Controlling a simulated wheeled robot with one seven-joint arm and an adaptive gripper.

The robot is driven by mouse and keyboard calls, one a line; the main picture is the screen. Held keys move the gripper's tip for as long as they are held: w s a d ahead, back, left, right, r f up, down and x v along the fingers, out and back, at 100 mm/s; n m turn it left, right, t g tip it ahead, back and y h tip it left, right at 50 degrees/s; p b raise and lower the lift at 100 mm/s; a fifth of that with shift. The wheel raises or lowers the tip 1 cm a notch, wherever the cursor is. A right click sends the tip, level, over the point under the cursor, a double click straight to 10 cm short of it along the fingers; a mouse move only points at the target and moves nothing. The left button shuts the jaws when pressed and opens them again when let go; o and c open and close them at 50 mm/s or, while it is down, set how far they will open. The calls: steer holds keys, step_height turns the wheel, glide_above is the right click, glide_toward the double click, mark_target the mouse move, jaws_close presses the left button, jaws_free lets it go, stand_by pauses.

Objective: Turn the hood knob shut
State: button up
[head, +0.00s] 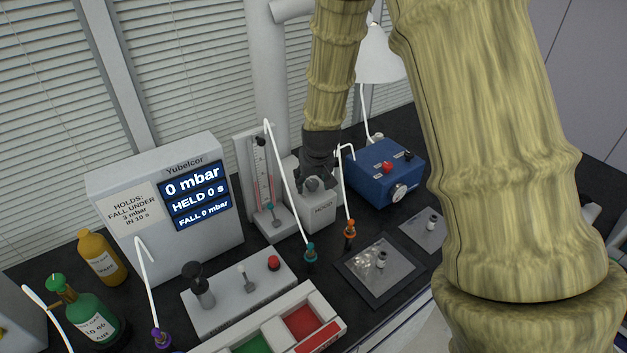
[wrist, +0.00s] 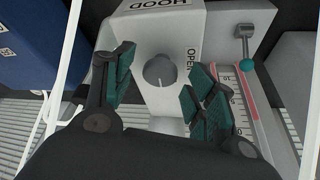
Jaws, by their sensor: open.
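The hood knob (wrist: 160,71) is a round grey knob on the sloped face of a pale box labelled HOOD (wrist: 155,22). The word OPEN is printed beside it. In the wrist view my gripper (wrist: 160,88) is open, with one green-padded finger on each side of the knob and a gap on both sides. I cannot tell how deep the fingers reach around it. In the head view my gripper (head: 316,184) is over the hood box (head: 318,214) and hides part of its top and knob.
A flowmeter (head: 262,180) with a teal-tipped lever stands close left of the hood box. A blue box (head: 383,172) stands right of it. Tubes with teal (head: 310,252) and orange (head: 350,229) connectors rise in front. A pressure display (head: 172,213) and a valve block (head: 238,290) lie left.

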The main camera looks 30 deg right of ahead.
steer(key=v, duration=1.1)
steer(key=shift+s+r, duration=0.25)
steer(key=shift+r, duration=0.1)
